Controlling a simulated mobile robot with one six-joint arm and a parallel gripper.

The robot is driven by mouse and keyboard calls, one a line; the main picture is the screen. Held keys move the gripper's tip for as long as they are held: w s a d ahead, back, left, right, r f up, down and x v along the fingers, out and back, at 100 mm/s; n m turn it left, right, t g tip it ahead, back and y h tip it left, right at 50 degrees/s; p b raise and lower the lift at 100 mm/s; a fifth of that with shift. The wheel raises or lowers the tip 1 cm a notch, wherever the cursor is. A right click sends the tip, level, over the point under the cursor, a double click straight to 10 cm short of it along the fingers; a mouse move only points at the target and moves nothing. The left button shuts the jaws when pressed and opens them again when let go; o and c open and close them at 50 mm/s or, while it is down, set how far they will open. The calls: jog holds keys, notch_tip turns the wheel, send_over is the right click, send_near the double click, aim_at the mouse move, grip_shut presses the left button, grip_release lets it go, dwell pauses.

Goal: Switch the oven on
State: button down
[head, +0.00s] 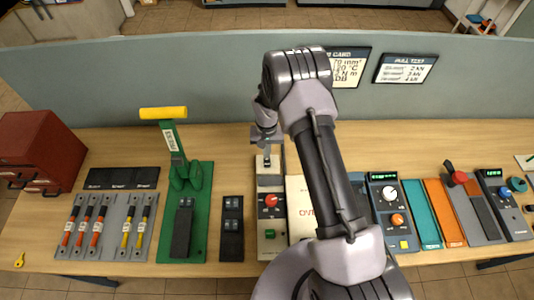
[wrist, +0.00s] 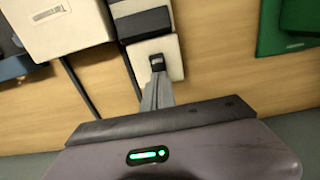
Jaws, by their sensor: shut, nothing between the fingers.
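The oven (head: 300,208) is a cream box with "OV" lettering, partly hidden behind my arm in the head view. A cream box in the wrist view (wrist: 58,25) appears to be the same oven. Beside it is a narrow control unit (head: 269,222) with a red knob (head: 271,200) and a green button (head: 270,234). My gripper (head: 267,160) is shut and empty, pointing down at the unit's pale back block (head: 275,172). In the wrist view, my gripper (wrist: 157,68) ends over that block (wrist: 173,62). I cannot tell whether it touches.
A green crimping stand with a yellow handle (head: 163,113) and a dark switch panel (head: 231,215) stand left. Right of my arm are a meter with knobs (head: 392,210) and a red-knobbed lever unit (head: 457,178). A grey partition (head: 200,75) runs behind. Bare tabletop lies behind the units.

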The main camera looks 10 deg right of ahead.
aim_at(267, 160)
notch_tip(267, 160, up, 12)
dwell(0.3)
jog(key=shift+s, duration=0.1)
jog(key=f, duration=0.4)
jog(key=w+f+b, duration=0.1)
jog(key=f, duration=0.4)
jog(key=f+b, duration=0.1)
jog(key=f, duration=0.4)
jog(key=shift+w+d+f, duration=0.1)
jog(key=shift+w+f, duration=0.05)
jog(key=shift+f, duration=0.1)
